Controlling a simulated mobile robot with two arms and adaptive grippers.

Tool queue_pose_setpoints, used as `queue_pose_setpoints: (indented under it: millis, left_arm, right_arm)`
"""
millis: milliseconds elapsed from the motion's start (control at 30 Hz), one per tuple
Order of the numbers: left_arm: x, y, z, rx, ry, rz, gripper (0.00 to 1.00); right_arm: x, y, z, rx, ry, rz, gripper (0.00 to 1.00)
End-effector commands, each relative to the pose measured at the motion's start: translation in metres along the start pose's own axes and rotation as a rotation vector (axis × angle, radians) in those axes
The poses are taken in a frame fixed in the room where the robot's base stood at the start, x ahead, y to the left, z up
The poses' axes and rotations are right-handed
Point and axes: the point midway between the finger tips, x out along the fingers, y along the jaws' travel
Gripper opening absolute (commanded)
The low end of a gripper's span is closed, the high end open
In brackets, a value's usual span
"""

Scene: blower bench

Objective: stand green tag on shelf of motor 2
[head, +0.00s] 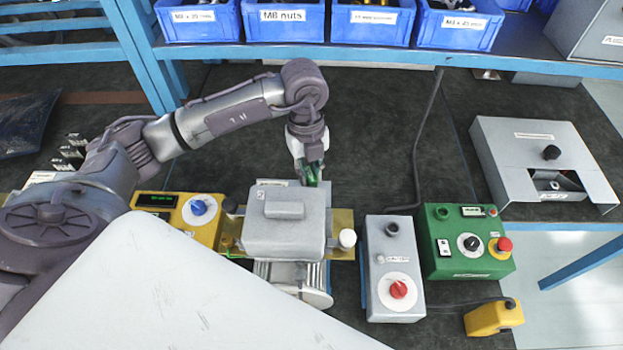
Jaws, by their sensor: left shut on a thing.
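My left gripper (309,172) reaches in from the left and points down behind the grey-covered unit. It is shut on a small green thing, likely the green tag (313,182), of which only slivers show between the fingers. The unit has a grey box-like cover (284,222) on a yellowish plate (343,220), with a ribbed silver motor body (290,275) in front. I cannot read a motor number, and the cover hides most of any shelf behind it. I cannot tell whether the tag touches anything. My right gripper is not in view.
A yellow meter box (178,212) stands left of the unit. A grey box with a red knob (392,265) and a green control box (463,243) stand to the right. Blue bins (287,22) line the back shelf. The dark bench top (400,110) behind is mostly clear.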

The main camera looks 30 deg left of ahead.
Motion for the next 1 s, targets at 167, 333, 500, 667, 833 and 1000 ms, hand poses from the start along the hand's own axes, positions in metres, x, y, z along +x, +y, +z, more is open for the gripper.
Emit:
queue_pose_setpoints:
  millis: [167, 333, 500, 667, 833, 1000]
  left_arm:
    - [0.018, 0.001, 0.001, -0.001, 0.002, 0.003, 0.0]
    - [0.039, 0.0, 0.004, 0.0, 0.002, 0.001, 0.0]
    - [0.043, 0.0, 0.005, 0.001, -0.001, -0.002, 0.0]
    - [0.044, 0.0, 0.005, 0.001, 0.0, -0.001, 0.0]
    - [0.045, 0.0, 0.005, 0.001, 0.0, -0.001, 0.4]
    - [0.044, 0.0, 0.005, 0.001, 0.0, -0.001, 0.45]
  right_arm:
    - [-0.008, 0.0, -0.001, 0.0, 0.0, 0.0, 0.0]
    - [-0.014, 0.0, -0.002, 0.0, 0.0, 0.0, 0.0]
    - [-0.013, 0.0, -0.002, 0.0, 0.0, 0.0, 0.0]
    - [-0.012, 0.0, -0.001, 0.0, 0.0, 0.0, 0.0]
    - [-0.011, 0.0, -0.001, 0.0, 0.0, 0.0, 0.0]
    - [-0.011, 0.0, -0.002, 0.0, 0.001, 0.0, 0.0]
